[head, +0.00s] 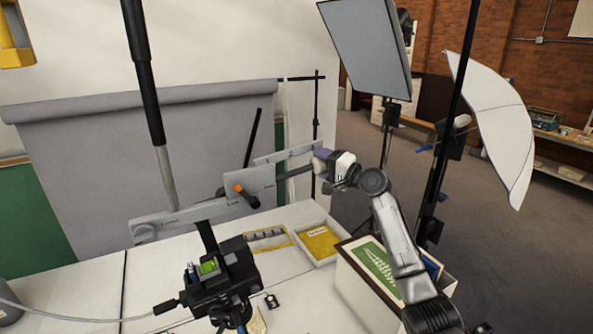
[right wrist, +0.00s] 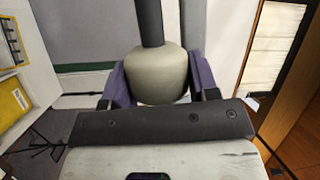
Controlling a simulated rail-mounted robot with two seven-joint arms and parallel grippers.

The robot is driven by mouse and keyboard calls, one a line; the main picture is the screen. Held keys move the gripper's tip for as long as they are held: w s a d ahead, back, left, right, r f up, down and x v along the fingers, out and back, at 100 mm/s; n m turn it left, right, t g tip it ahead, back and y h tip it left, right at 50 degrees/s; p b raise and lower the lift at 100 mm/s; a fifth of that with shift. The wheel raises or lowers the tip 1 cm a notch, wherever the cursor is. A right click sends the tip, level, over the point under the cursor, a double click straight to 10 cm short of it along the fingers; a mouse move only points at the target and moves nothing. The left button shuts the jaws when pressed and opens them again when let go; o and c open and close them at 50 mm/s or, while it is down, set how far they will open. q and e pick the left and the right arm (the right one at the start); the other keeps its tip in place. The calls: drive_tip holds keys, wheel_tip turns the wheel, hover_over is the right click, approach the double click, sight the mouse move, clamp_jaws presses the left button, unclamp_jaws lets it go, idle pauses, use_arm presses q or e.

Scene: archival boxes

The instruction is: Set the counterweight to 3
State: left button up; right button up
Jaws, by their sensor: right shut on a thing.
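A long grey arm (head: 185,212) with small marks runs across the middle of the head view, with an orange knob (head: 238,187) on its plate. A dark rod (head: 296,171) extends from its right end. My right gripper (head: 320,160) is at the end of this rod. In the right wrist view its purple fingers are shut on a pale rounded counterweight (right wrist: 160,75), with the dark rod (right wrist: 150,22) running away from it. The marks are too small to read. My left gripper is not in view.
A white tray with a yellow folder (head: 320,241) and a box of upright folders (head: 348,285) stand at right. A softbox (head: 370,45) and white umbrella (head: 495,125) stand behind.

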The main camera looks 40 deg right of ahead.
drive_tip(key=shift+d+f, duration=0.1)
drive_tip(key=o, duration=1.3)
drive_tip(key=shift+s, duration=0.15)
drive_tip(key=shift+s+d+f+b, duration=0.15)
drive_tip(key=shift+s+d+b, duration=0.4)
drive_tip(key=shift+s, duration=1.7)
drive_tip(key=shift+s+d+f+b, duration=0.2)
drive_tip(key=shift+s+b, duration=0.6)
drive_tip(key=shift+s, duration=1.4)
drive_tip(key=shift+s+d+f+b, duration=0.1)
drive_tip(key=shift+s+d+b, duration=0.5)
drive_tip(key=shift+s, duration=1.65)
drive_tip(key=shift+a, duration=0.15)
